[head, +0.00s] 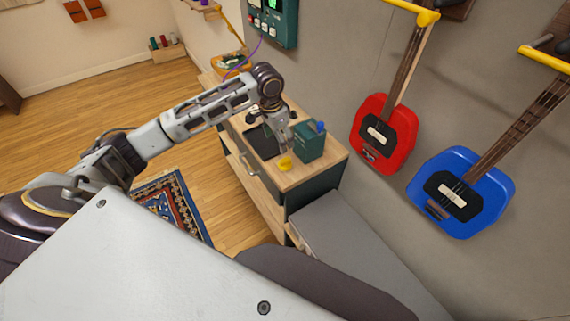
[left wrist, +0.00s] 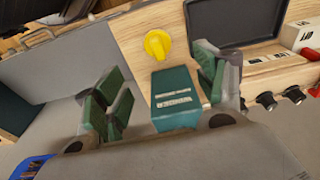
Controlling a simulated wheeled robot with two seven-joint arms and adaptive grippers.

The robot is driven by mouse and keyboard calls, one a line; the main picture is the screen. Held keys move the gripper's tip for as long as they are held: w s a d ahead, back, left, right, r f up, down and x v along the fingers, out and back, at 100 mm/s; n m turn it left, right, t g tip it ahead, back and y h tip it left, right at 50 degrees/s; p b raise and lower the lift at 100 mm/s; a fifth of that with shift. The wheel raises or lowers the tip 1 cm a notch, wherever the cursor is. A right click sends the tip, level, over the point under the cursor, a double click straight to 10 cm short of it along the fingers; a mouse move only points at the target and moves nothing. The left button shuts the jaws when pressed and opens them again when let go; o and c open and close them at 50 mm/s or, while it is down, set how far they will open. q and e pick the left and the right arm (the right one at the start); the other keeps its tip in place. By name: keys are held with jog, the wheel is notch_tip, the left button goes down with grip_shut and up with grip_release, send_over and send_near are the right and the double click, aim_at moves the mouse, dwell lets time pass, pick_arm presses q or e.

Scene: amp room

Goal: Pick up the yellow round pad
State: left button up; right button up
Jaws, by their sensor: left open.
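The yellow round pad (head: 285,163) lies on the wooden top of the cabinet, close to its front edge. In the left wrist view the yellow pad (left wrist: 157,44) shows a round face and a narrower stub, beyond the open fingers. My left gripper (head: 284,138) is above the cabinet top, just behind the pad in the head view. In the left wrist view its green-padded fingers (left wrist: 160,72) are spread apart, and nothing is held. My right gripper is not in view.
A dark green box (head: 310,142) stands right of the pad; a green box with pale labels (left wrist: 175,98) shows between the fingers. A dark open tray (head: 262,141) lies left of the pad. Red (head: 384,134) and blue (head: 461,192) guitars hang on the wall. A grey bench (head: 345,235) adjoins the cabinet.

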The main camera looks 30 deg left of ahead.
aim_at(284, 159)
pick_arm(q)
jog(key=f, duration=0.5)
jog(key=w+f, duration=0.1)
jog(key=f, duration=0.2)
jog(key=shift+d+f, duration=0.15)
jog(key=shift+d, duration=0.2)
jog(key=shift+w+d+f+p, duration=0.1)
jog(key=shift+d+f, duration=0.05)
jog(key=shift+f, duration=0.7)
jog(key=shift+w+d+f+p, duration=0.1)
jog(key=shift+f, duration=0.8)
jog(key=shift+w+d+f+p, duration=0.1)
jog(key=shift+d+f, duration=0.05)
jog(key=shift+f, duration=0.7)
jog(key=c, duration=1.1)
